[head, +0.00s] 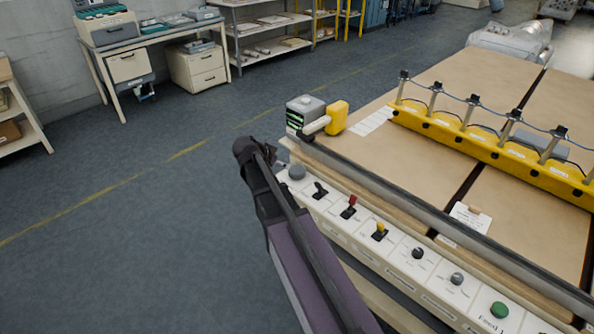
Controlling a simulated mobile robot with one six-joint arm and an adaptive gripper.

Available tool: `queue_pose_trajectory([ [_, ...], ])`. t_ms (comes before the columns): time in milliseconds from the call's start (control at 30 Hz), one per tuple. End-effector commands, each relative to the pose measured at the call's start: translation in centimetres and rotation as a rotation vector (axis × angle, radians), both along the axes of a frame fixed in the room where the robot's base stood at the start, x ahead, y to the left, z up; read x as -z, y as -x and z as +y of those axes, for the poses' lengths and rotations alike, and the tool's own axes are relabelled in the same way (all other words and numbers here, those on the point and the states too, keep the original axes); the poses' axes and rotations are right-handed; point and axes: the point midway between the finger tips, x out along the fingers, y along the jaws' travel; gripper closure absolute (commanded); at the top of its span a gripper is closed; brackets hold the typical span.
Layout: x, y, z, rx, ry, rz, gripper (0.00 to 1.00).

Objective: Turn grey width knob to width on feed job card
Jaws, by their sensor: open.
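A grey knob (457,279) sits on the white control panel (437,268) along the machine's front edge, between a black knob (418,253) and a green button (499,310). A second, larger grey rounded control (297,171) is at the panel's far left end. The label print is too small to tell which is the width knob. A white card with a brown clip (471,217) lies on the tan bed behind the panel; its writing is unreadable, so I cannot confirm it is the feed job card. My gripper is not in view; only my arm's links show.
A yellow bar with posts (480,145) crosses the bed. A yellow-and-grey device (337,117) stands at the far left corner. The floor at left is clear.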

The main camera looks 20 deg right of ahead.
Motion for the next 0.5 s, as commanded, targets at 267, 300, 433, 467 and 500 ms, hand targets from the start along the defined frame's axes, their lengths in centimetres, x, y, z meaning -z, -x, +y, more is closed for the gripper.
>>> queue_pose_trajectory([
  [267,0.6,-0.2,-0.3,-0.001,-0.001,0.001,0.00],
  [300,0.7,-0.2,-0.4,-0.001,-0.001,0.001,0.00],
  [433,1.5,-0.6,-1.0,-0.001,0.000,0.002,0.00],
  [467,1.7,-0.6,-1.1,-0.001,0.000,0.002,0.00],
  [500,2.0,-0.8,-1.4,-0.001,0.000,0.002,0.00],
])
